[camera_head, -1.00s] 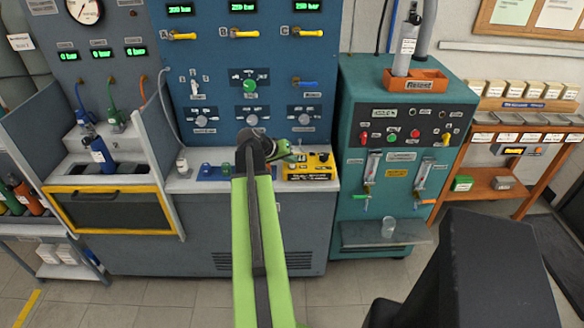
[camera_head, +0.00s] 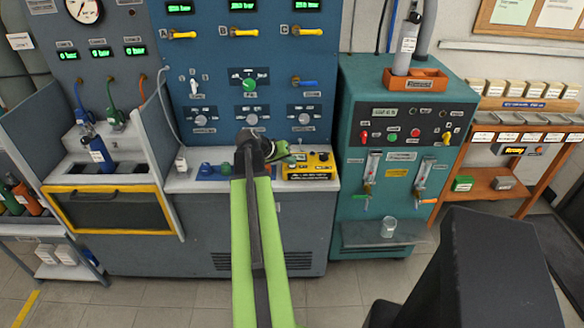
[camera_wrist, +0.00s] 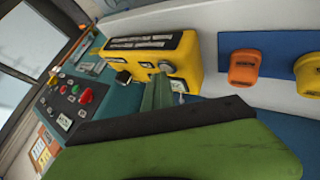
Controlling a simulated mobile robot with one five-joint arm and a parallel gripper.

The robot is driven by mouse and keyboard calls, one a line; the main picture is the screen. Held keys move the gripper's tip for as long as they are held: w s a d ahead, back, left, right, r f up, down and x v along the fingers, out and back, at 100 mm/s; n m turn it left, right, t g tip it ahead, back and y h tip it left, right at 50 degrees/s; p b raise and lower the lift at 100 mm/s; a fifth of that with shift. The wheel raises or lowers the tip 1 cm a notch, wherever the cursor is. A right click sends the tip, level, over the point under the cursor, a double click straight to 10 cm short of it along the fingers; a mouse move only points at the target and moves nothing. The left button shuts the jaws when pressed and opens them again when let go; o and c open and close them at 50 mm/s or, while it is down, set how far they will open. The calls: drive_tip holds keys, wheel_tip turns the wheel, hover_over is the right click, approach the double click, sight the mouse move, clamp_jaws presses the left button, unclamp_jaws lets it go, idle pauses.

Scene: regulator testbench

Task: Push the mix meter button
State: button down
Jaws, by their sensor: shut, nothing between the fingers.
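The mix meter appears to be the yellow box (camera_head: 322,160) on the counter, with dark labels and a black knob on top. It also shows in the wrist view (camera_wrist: 185,62), tilted, with a black knob at its left and a small grey round button (camera_wrist: 165,66) near its middle. My gripper (camera_head: 290,158) is shut and empty, just left of the box in the head view. In the wrist view my green fingers (camera_wrist: 160,80) reach up to the box, their tip by the grey button. I cannot tell whether they touch it.
Orange (camera_wrist: 243,67) and yellow (camera_wrist: 308,72) knob-like pieces stand right of the box in the wrist view. The blue panel (camera_head: 215,90) rises behind the counter. A teal machine (camera_head: 350,190) with a glass beaker (camera_head: 388,228) stands right of the counter.

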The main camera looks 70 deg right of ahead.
sight(290, 168)
drive_tip(key=shift+r+p, duration=0.4)
drive_tip(key=shift+p, duration=0.05)
wheel_tip(290, 168, up, 6)
drive_tip(key=p, duration=0.6)
drive_tip(key=shift+w, duration=0.1)
